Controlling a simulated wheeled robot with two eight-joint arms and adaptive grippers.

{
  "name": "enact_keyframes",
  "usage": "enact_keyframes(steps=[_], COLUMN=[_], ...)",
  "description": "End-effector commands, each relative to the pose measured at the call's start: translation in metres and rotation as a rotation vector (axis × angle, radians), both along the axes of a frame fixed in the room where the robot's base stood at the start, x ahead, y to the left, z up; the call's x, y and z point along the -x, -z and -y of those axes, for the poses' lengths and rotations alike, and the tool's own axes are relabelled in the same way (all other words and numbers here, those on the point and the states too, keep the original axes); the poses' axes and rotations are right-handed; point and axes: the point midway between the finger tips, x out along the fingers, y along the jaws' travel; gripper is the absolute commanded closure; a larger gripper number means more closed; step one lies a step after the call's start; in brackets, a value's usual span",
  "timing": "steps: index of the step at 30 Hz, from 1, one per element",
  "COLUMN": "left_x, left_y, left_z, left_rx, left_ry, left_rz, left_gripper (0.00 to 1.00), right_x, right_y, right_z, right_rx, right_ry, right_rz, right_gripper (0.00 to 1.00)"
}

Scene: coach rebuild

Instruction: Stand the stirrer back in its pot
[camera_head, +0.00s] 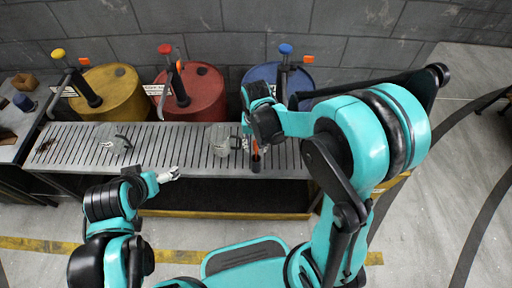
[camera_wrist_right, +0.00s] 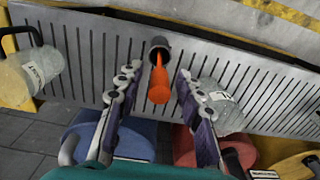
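The orange stirrer (camera_wrist_right: 159,84) stands up out of a small dark pot (camera_wrist_right: 160,45) on the slatted bench in the right wrist view. Its lower end appears to be inside the pot's mouth; how deep is hidden. My right gripper (camera_wrist_right: 158,78) is open, with a finger on each side of the stirrer and a visible gap to both. In the head view the stirrer (camera_head: 255,150) shows just below my right gripper (camera_head: 256,138), above the dark pot (camera_head: 256,165) near the bench's front edge. My left gripper (camera_head: 168,175) is in front of the bench, its fingers too small to judge.
The slatted bench (camera_head: 170,150) carries clear jugs (camera_head: 220,138) (camera_head: 113,140); another jug (camera_wrist_right: 30,72) shows in the right wrist view. Yellow (camera_head: 112,92), red (camera_head: 205,90) and blue (camera_head: 262,74) drums with pumps stand behind it. A dark table (camera_head: 12,150) stands at left.

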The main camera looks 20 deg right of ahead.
Motion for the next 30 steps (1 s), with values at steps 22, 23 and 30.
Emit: enact_keyframes(steps=[22, 23, 30], left_x=[0.0, 0.0, 0.0], left_y=[-0.031, -0.031, -0.031], left_z=[0.0, 0.0, 0.0], left_rx=[0.0, 0.0, 0.0], left_ry=[0.0, 0.0, 0.0], left_rz=[0.0, 0.0, 0.0], left_gripper=[0.04, 0.04, 0.04], right_x=[0.027, 0.033, 0.076], right_y=[-0.123, -0.129, -0.158], right_z=[0.015, 0.018, 0.037], right_rx=[-0.008, -0.007, 0.03], right_ry=[-0.064, -0.078, -0.192], right_rz=[0.15, 0.182, 0.441], right_gripper=[0.63, 0.63, 0.63])
